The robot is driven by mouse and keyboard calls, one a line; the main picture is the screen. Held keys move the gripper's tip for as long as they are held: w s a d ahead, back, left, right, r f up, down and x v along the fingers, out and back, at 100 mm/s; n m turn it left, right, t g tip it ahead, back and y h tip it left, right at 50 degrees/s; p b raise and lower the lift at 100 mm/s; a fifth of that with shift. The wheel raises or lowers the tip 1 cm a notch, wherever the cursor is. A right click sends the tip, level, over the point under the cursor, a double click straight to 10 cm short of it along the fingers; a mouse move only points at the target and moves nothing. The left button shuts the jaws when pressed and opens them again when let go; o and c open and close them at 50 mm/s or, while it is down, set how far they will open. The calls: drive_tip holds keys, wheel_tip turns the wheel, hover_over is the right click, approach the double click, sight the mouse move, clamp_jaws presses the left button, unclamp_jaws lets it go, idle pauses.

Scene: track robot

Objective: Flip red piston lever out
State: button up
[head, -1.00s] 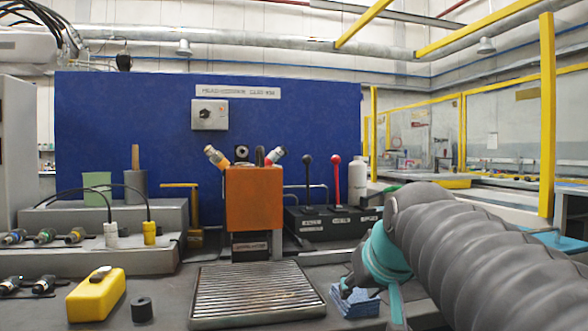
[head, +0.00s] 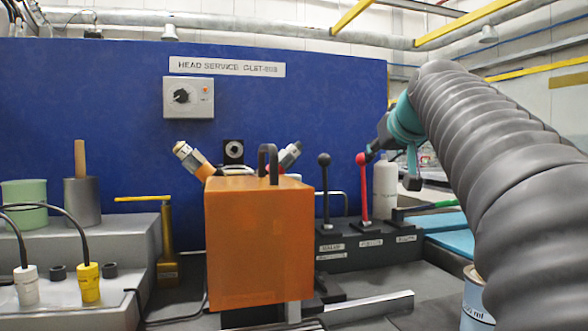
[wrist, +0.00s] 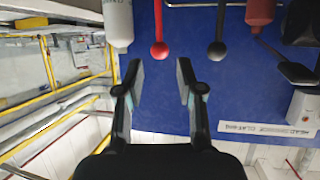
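The red piston lever (head: 363,190) stands nearly upright on the dark lever block (head: 345,255), right of the orange box. Its red ball knob is at the top. In the upside-down wrist view the red knob (wrist: 159,50) lies just past the fingertips, in line with the gap between them. My gripper (wrist: 160,68) is open, with nothing between its fingers. In the head view my gripper (head: 390,160) is at knob height, just right of the red lever. I cannot tell whether it touches the knob.
A black lever (head: 324,190) stands left of the red one. A white bottle (head: 385,190) stands close on the right. The orange box (head: 258,245) is to the left, and a blue panel (head: 100,110) is behind. A can (head: 477,300) is at the lower right.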

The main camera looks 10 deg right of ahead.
sight(363, 170)
drive_tip(key=x, duration=0.4)
drive_tip(key=p+x, duration=0.1)
drive_tip(key=x, duration=0.9)
drive_tip(key=shift+w+r, duration=0.2)
drive_tip(key=shift+r, duration=0.15)
clamp_jaws()
